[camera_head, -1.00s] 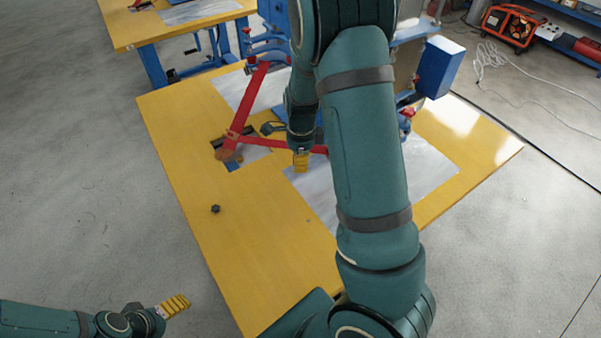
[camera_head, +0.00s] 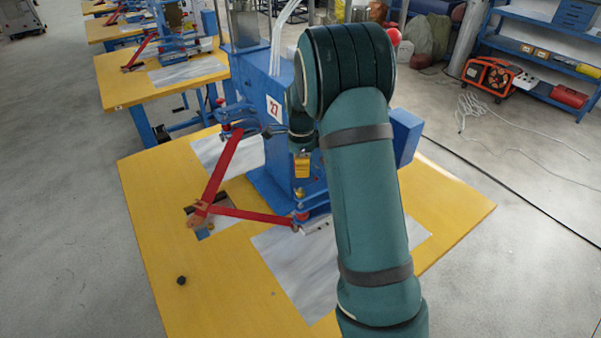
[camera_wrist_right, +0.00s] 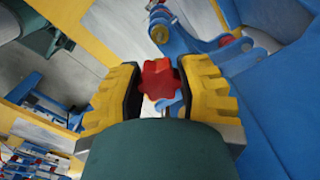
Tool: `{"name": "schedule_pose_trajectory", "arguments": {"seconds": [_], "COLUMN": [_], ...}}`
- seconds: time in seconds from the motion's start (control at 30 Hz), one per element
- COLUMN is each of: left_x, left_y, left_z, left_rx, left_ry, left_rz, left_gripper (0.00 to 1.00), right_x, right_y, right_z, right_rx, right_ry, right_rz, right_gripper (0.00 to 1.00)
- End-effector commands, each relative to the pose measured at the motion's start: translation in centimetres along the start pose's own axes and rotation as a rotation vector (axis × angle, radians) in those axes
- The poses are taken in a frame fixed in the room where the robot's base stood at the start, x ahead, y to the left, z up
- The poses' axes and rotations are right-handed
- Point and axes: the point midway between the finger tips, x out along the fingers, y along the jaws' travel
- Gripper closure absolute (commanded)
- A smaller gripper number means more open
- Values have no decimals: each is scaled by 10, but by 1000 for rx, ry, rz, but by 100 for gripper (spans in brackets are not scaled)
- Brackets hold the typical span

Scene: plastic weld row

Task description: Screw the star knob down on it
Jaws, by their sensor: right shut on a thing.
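In the right wrist view a red star knob (camera_wrist_right: 159,78) sits between the two yellow finger pads of my right gripper (camera_wrist_right: 160,90), which is shut on it. In the head view the right gripper (camera_head: 302,168) is beside the blue welding machine (camera_head: 258,100), above its lower arm and the red bars. The knob is hidden there by the gripper and arm. In the wrist view a blue bracket (camera_wrist_right: 195,45) with a brass-coloured part is beyond the knob. I cannot tell whether the knob touches anything beneath it. My left gripper is out of view.
The machine stands on a yellow table (camera_head: 150,220) with grey sheets. Red bars (camera_head: 222,165) reach out over the left of the table. An orange machine (camera_head: 490,78) stands on the floor at right.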

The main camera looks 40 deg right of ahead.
Motion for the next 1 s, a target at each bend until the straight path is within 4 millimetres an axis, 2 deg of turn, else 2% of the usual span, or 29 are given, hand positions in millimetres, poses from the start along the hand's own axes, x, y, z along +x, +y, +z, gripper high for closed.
{"name": "schedule_pose_trajectory", "arguments": {"seconds": [0.17,0.7,1.0], "left_x": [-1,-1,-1], "left_y": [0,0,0], "left_z": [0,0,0], "left_rx": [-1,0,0], "left_ry": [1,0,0], "left_rz": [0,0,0], "left_gripper": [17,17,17], "right_x": [3,43,48], "right_y": [-1,-1,0], "right_z": [0,0,0], "right_rx": [0,0,0], "right_ry": [1,1,0], "right_rz": [1,1,0], "right_gripper": [88,88,88]}}
